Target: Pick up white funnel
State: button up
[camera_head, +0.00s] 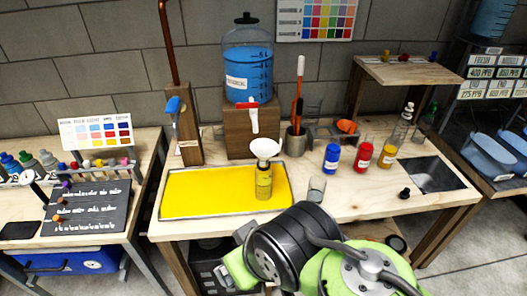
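The white funnel (265,149) sits upright in the mouth of a small yellow-labelled bottle (264,186). The bottle stands at the right part of a yellow tray (205,192) on the wooden bench. The funnel's wide rim is up and clear, with nothing touching it from above. My black and green arm fills the bottom centre, in front of the bench and below the bottle. The arm is apart from the funnel in the picture, and its fingers cannot be made out.
A blue water jug (248,70) with a tap stands on a wooden block (252,130) behind the funnel. A clear glass (316,188) stands right of the bottle. Blue (331,158), red (362,156) and yellow (387,156) bottles stand further right. The tray's left half is clear.

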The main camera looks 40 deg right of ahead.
aim_at(265, 149)
jog(key=l+u, duration=0.35)
jog(key=l, duration=0.15)
jog(key=k+l+u, duration=0.15)
jog(key=l+u, duration=0.2)
jog(key=l, duration=0.15)
